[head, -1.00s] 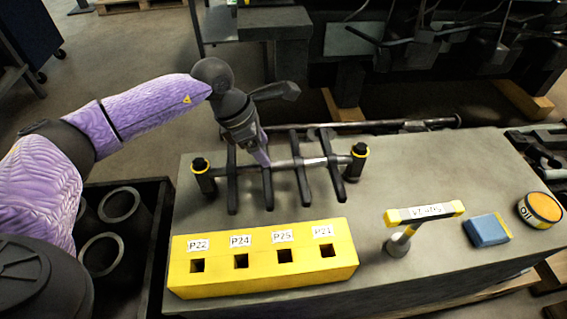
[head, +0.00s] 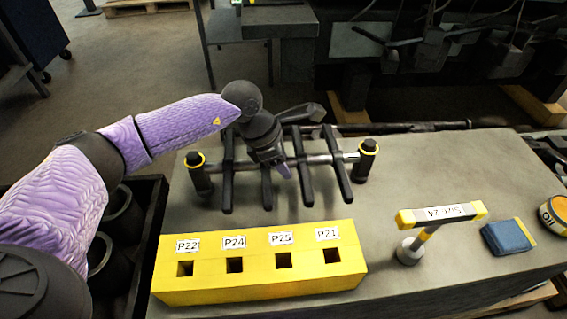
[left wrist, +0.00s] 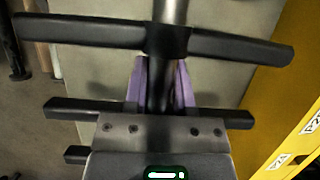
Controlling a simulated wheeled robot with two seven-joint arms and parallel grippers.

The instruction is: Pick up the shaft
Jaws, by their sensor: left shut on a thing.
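The shaft (head: 318,159) is a grey metal rod that carries several black rocker arms (head: 342,172). It spans two black posts with yellow rings, a left one (head: 203,180) and a right one (head: 364,163), on the grey bench. My left gripper (head: 283,168) is shut on the shaft between the two middle rocker arms. In the left wrist view its purple fingers (left wrist: 160,88) lie on either side of the shaft (left wrist: 168,10), between crossing rocker arms (left wrist: 225,45). I cannot tell whether the shaft is clear of the posts. My right gripper is not in view.
A yellow block (head: 260,283) with labelled square holes stands in front. A yellow-topped stand (head: 440,216), a blue cloth (head: 508,237) and an oil tin (head: 554,214) are to the right. A long rod (head: 410,127) lies behind. A black crate (head: 150,235) holds cylinders at left.

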